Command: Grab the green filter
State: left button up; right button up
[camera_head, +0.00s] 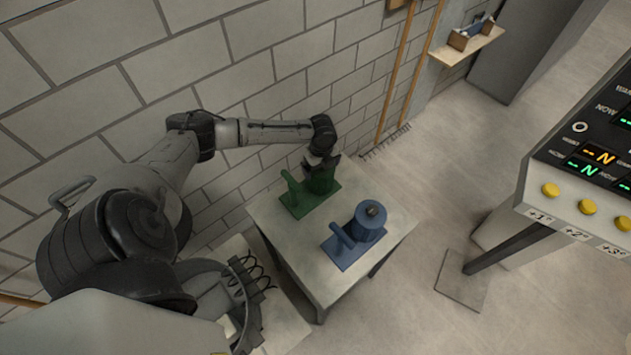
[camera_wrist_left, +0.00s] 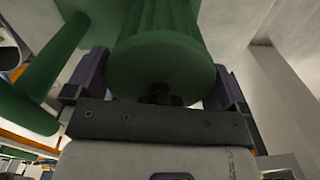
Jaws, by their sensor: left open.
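The green filter (camera_head: 318,184) stands on a small table (camera_head: 284,239), with a flat green base and an upright green handle (camera_head: 292,187) beside its body. My left gripper (camera_head: 321,163) is at the top of the filter. In the left wrist view the green filter (camera_wrist_left: 162,65) fills the space between the two dark fingers (camera_wrist_left: 160,85). The fingers stand on either side of its round end. I cannot tell whether they touch it. My right gripper does not show.
A blue filter (camera_head: 369,222) of similar shape stands on the same table, to the right and nearer. A block wall (camera_head: 270,60) rises behind the table. A console with yellow buttons (camera_head: 587,207) stands at the right. Open floor lies between.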

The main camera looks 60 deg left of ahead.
pick_arm(q)
jog(key=shift+r, duration=0.1)
jog(key=c, duration=1.4)
